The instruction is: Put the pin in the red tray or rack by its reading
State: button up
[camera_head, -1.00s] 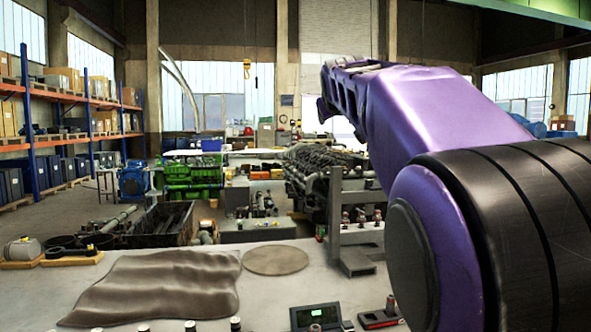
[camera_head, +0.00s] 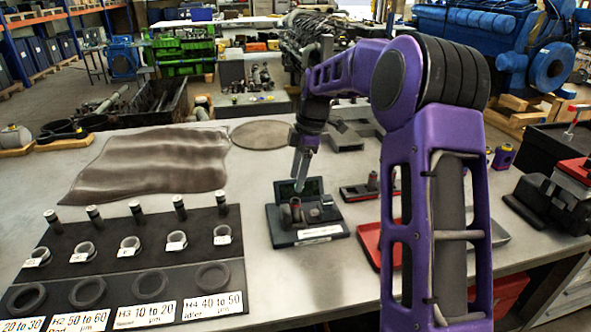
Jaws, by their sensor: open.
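A short dark pin-like cylinder (camera_head: 295,211) stands upright on a dark gauge box (camera_head: 292,239) with a small raised screen, mid-bench. The screen's reading is too small to make out. My gripper (camera_head: 299,188) points down just above this cylinder, open; I cannot tell whether the fingers touch it. The red tray (camera_head: 369,240) lies right of the gauge, partly hidden behind my arm. A dark rack board (camera_head: 150,262) at the left holds several upright pins along its back edge, tagged rings and round recesses. Its front cards read "50 to 60", "10 to 20" and "40 to 50" µm; one at the edge reads "20 to 30".
Another small device (camera_head: 357,192) with an upright cylinder stands behind the tray. A brown cloth (camera_head: 150,165) and a round mat (camera_head: 262,134) lie at the back. A black vise-like tool (camera_head: 560,195) stands at the right. Bare bench lies between rack and gauge.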

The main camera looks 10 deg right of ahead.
aim_at(298, 200)
jog(key=shift+d+b+x, duration=0.3)
jog(key=shift+b+x, duration=0.4)
jog(key=shift+x, duration=0.7)
jog(key=shift+d+b+x, duration=0.3)
jog(key=shift+b+x, duration=0.4)
jog(key=shift+x, duration=0.65)
jog(key=shift+d+b+x, duration=0.25)
jog(key=shift+b+x, duration=0.45)
jog(key=shift+x, duration=0.7)
jog(key=shift+f, duration=0.2)
grip_shut()
jog(key=shift+r, duration=0.15)
jog(key=shift+a+p+v, duration=0.2)
jog(key=shift+p+v, duration=0.5)
jog(key=shift+v, duration=0.15)
jog(key=shift+a+p+v, duration=0.15)
jog(key=shift+p+v, duration=0.55)
jog(key=shift+v, duration=0.2)
jog(key=shift+a+p+v, duration=0.2)
jog(key=shift+p+v, duration=0.5)
jog(key=shift+v, duration=0.15)
